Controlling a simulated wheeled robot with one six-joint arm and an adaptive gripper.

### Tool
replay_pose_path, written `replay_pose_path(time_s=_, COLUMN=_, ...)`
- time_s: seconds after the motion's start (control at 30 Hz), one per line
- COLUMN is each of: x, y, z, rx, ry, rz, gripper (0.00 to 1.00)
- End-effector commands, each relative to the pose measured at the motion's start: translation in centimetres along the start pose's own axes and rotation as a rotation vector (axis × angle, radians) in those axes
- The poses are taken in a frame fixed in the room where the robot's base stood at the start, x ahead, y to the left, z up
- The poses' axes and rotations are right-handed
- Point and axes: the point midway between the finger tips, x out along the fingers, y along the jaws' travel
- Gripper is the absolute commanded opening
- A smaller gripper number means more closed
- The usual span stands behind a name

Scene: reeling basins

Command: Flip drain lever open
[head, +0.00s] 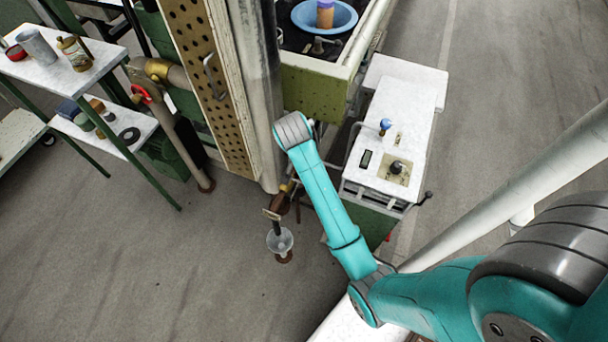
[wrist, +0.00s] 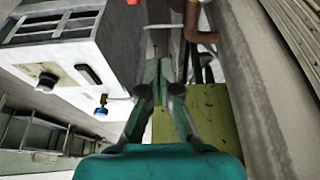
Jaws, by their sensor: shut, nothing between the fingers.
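A brown drain pipe and valve (head: 282,201) stick out low beside the foot of the pale column in the head view. A small flat tan handle (head: 271,214), apparently the drain lever, sits there above a clear funnel-like cup (head: 280,240). A brown pipe fitting (wrist: 193,22) shows at the top of the wrist view; I cannot tell whether it is the same valve. My gripper (wrist: 159,66) is shut and empty, its fingers pointing toward the gap between the white cabinet and the column. In the head view my wrist hides the gripper.
The white control cabinet (head: 405,105) with knob and blue-topped fitting stands right of my wrist. The column (head: 262,90) and perforated panel (head: 205,75) stand left. A green-walled basin (head: 315,97) is behind. Floor at lower left is clear.

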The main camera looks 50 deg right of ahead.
Motion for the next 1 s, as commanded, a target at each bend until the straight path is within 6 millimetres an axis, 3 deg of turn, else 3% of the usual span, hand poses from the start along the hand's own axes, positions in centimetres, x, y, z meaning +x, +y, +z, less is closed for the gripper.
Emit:
replay_pose_path(time_s=0.27, x=2.1, y=0.1, z=0.0, rx=0.000, ry=-0.001, rz=0.002, gripper=0.00)
replay_pose_path(time_s=0.7, x=10.1, y=0.1, z=0.1, rx=0.000, ry=-0.002, rz=0.002, gripper=0.00)
replay_pose_path(time_s=1.0, x=9.5, y=0.0, z=3.5, rx=-0.003, ry=0.000, rz=-0.001, gripper=0.00)
